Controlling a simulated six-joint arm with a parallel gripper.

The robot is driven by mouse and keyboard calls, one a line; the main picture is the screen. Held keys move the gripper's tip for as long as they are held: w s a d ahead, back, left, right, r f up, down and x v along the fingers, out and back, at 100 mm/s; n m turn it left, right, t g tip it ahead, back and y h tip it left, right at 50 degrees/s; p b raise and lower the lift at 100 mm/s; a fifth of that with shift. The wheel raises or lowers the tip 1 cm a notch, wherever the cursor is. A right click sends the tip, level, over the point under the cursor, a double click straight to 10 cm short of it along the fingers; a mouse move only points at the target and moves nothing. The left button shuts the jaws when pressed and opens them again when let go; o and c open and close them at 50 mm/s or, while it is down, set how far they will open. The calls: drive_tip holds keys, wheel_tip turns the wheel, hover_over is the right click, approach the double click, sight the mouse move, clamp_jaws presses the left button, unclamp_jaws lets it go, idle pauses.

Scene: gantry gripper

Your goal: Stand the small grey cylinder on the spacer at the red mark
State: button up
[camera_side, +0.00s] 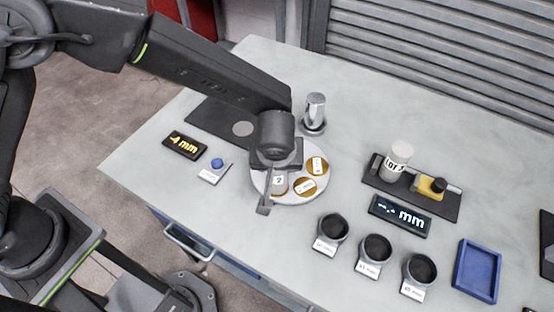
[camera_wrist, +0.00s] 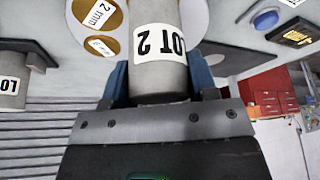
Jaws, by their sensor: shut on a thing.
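My gripper (camera_wrist: 158,82) is shut on a grey cylinder (camera_wrist: 162,80) with a white "LOT 2" label. In the side view my gripper (camera_side: 266,200) is over a round pale plate (camera_side: 289,200) and hides most of the held cylinder. Gold discs with white labels lie on the plate, one at the back (camera_side: 316,166) and one in front of it (camera_side: 306,187). In the wrist view one disc (camera_wrist: 97,12) reads "2 mm". I cannot make out a red mark. I cannot tell how high the cylinder is above the plate.
Another "LOT" cylinder (camera_side: 397,160) stands on a dark tray (camera_side: 440,206) beside a yellow block (camera_side: 430,187). A shiny metal cylinder (camera_side: 315,112) stands behind the plate. Several dark cups, including one at left (camera_side: 333,229), and a blue tray (camera_side: 477,270) are at right. Two displays flank the plate.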

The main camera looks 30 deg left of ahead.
drive_tip(key=shift+f, duration=0.1)
drive_tip(key=o, duration=1.2)
drive_tip(key=v, duration=1.2)
drive_tip(key=a+r+m, duration=0.1)
drive_tip(key=a+r, duration=0.6)
drive_tip(key=a, duration=0.3)
drive_tip(key=s+a+r+m+h, duration=0.1)
drive_tip(key=s+a+r+m, duration=0.1)
drive_tip(key=s+a, duration=0.5)
drive_tip(key=s+a+r+m+t+h, duration=0.1)
drive_tip(key=s+a+r+m, duration=0.1)
drive_tip(key=s+a, duration=0.5)
drive_tip(key=a, duration=0.2)
drive_tip(key=shift+a+m+t, duration=0.25)
drive_tip(key=shift+m+t, duration=0.05)
